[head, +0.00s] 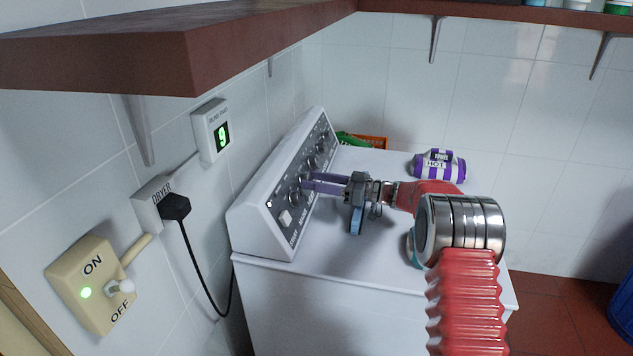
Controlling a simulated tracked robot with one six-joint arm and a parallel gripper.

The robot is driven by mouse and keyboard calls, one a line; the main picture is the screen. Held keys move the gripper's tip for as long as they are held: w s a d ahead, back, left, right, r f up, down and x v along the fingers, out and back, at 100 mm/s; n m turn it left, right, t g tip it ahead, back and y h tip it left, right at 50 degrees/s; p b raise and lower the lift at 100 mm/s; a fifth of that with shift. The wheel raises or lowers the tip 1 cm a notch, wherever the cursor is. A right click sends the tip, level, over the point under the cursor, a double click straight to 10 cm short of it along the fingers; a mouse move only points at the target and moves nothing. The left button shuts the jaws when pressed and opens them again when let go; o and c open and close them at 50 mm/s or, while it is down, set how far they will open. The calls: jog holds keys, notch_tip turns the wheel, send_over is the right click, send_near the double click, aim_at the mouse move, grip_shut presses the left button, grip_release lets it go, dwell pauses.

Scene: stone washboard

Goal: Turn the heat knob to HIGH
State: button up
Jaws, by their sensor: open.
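The white dryer (330,262) stands against the left wall with a grey control panel (282,204) sloping along its back. The panel carries several round dark knobs in a row, a pale square button (285,217) and a small light (269,204). The panel print is too small to read, so I cannot tell which knob is the heat knob or where it points. My gripper (306,184) is open, with its purple fingers reaching left to the panel at one of the knobs. The fingers partly hide that knob, and I cannot tell whether they touch it.
A purple-and-white rolled towel (438,166) marked HOT lies on the dryer top. An orange basket (372,142) sits behind the panel's far end. A brown shelf (190,60) overhangs at upper left. A black plug (175,206), a display reading 9 (222,135) and an ON/OFF switch (120,287) are on the wall.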

jog(key=shift+c, duration=0.5)
jog(key=c, duration=1)
jog(key=shift+o, duration=0.2)
